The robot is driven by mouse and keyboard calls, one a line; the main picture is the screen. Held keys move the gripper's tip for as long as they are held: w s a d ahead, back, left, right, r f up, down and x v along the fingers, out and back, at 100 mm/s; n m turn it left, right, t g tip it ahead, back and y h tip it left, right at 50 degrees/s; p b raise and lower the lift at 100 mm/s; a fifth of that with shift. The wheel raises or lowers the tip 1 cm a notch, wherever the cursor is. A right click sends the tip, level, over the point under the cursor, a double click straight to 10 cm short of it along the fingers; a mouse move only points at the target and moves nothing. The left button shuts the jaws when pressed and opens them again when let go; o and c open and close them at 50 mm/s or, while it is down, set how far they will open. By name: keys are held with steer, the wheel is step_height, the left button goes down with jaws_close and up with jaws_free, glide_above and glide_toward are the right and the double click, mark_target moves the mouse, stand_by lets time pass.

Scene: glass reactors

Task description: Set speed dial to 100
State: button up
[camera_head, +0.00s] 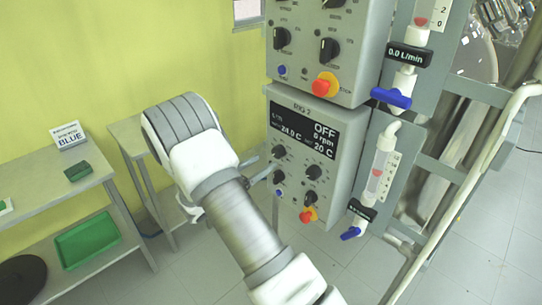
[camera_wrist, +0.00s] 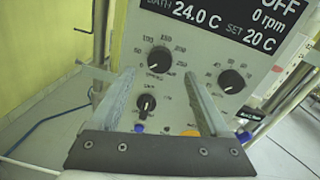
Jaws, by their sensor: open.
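The black dial with a scale marked from 50 to 250, which looks like the speed dial (camera_wrist: 159,60), is on the grey control box (camera_head: 339,150) labelled RIG 2. It also shows in the head view (camera_head: 279,151). I cannot read its exact setting. The display (camera_wrist: 262,22) reads OFF, 0 rpm, 24.0 C and set 20 C. My gripper (camera_wrist: 160,75) is open and faces the panel. In the wrist view the dial appears between the fingertips, with no clear contact. In the head view my arm hides most of the gripper.
Another dial (camera_wrist: 231,81) is to the right and a smaller knob (camera_wrist: 146,103) below. A blue button (camera_wrist: 139,128) and a red-and-yellow emergency stop (camera_head: 308,215) sit lower. A second control box (camera_head: 322,45) is above. Tubing and a metal frame stand right; a shelf table (camera_head: 60,190) stands left.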

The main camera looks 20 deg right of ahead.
mark_target(276, 154)
steer(key=x, duration=0.5)
jaws_close()
stand_by(0.4)
